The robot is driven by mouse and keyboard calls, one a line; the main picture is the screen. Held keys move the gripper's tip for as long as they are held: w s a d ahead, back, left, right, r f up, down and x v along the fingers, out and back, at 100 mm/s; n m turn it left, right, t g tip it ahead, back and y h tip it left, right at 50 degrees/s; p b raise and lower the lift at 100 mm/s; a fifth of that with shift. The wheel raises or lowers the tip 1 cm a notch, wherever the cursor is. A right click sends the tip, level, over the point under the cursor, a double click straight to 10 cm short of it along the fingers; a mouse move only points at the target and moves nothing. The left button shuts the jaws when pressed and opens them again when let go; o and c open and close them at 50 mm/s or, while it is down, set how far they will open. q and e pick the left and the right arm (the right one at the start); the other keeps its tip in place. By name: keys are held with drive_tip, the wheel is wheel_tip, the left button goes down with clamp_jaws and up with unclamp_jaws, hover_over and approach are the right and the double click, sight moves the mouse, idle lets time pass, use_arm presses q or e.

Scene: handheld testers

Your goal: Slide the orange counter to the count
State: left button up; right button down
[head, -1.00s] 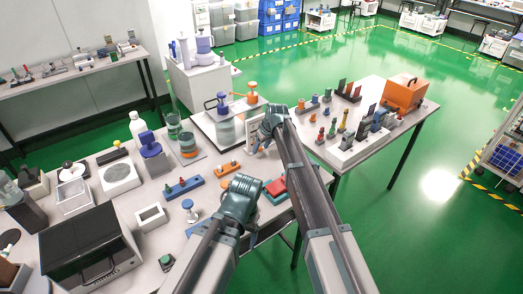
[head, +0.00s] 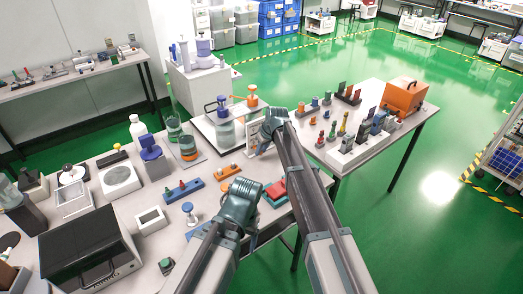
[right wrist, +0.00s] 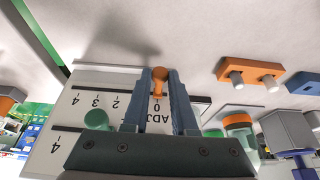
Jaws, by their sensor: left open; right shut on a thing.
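The orange counter (right wrist: 159,75) is a small round knob with a stem, on a white panel (right wrist: 70,105) printed with "ADJ" and numbers, upside down in the right wrist view. The counter is beside the "0". My right gripper (right wrist: 159,90) is shut on it, a finger on each side. A green counter (right wrist: 97,119) sits lower on the panel, partly behind the gripper body. In the head view my right gripper (head: 264,140) is at the panel (head: 252,132) and hides the counter. My left gripper (head: 236,194) is open above the table, its fingertips hard to see.
A blue rack with pegs (head: 183,191) and an orange block (head: 228,171) lie left of my right gripper. A red and teal stack (head: 275,190) is beside my right arm. A black-topped box (head: 88,245) fills the near left.

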idle(0.8)
drive_tip(key=w+d, duration=0.2)
drive_tip(key=shift+d, duration=0.3)
drive_tip(key=c, duration=0.7)
unclamp_jaws()
drive_tip(key=shift+s, duration=0.15)
drive_tip(key=p+v, duration=1.2)
drive_tip(key=v, duration=0.1)
drive_tip(key=shift+r+p, duration=0.4)
